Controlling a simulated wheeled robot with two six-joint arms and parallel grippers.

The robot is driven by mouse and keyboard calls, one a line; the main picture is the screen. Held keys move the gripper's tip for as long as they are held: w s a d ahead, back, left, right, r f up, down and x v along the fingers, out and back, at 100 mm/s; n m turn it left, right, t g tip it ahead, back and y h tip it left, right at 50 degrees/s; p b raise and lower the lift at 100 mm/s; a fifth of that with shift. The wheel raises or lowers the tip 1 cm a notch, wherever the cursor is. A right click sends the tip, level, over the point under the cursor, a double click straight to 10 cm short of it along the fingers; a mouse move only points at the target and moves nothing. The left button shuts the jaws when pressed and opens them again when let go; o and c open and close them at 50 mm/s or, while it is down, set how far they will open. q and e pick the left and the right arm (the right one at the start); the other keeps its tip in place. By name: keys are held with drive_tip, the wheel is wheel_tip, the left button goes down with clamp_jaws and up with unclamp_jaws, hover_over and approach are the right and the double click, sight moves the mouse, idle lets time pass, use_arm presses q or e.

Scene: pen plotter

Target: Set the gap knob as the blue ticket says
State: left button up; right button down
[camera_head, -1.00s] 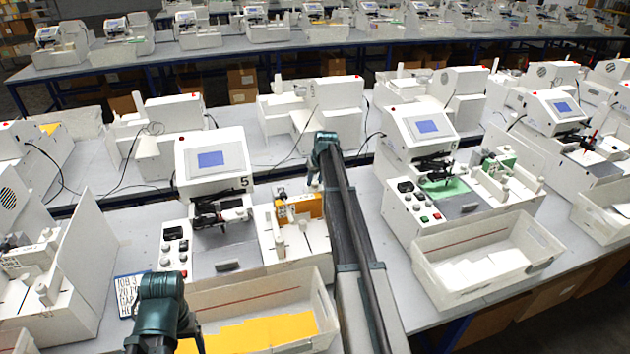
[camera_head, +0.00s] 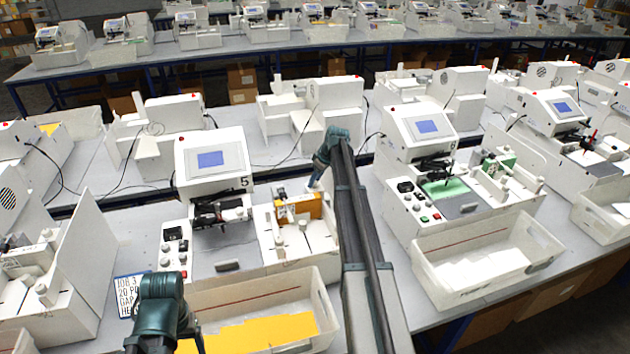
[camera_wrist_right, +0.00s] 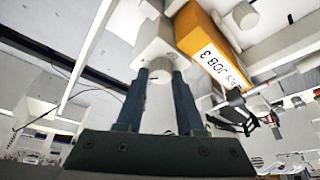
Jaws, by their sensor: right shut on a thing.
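The blue-edged ticket (camera_head: 128,294) lies at the left of the number 5 machine (camera_head: 208,160), partly hidden by my left arm. I can make out "JOB 3", "20 P" and "GAP" on it; the gap value is not readable. My right gripper (camera_head: 316,183) is at the machine's right rear, beside the orange stack (camera_head: 300,206). In the right wrist view its fingers (camera_wrist_right: 160,76) are shut on a white round knob (camera_wrist_right: 158,96), which sticks out of a white block (camera_wrist_right: 156,42). No knob scale is readable. My left gripper's fingers are not visible.
The orange stack's label reads "JOB 3" in the right wrist view (camera_wrist_right: 218,66). A white bin with orange sheets (camera_head: 325,312) stands in front of the machine. Another machine (camera_head: 420,125) and its white bin (camera_head: 545,240) stand to the right of my right arm.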

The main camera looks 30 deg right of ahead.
drive_tip(key=shift+d+n+y, duration=0.1)
drive_tip(key=shift+n+y, duration=0.3)
drive_tip(key=shift+n, duration=0.9)
drive_tip(key=shift+n+g, duration=0.3)
drive_tip(key=c, duration=0.5)
unclamp_jaws()
drive_tip(key=p+v, duration=1.2)
drive_tip(key=v, duration=0.1)
drive_tip(key=shift+s+d+r+p, duration=0.1)
drive_tip(key=shift+d+r+p, duration=0.05)
drive_tip(key=shift+r+p, duration=0.25)
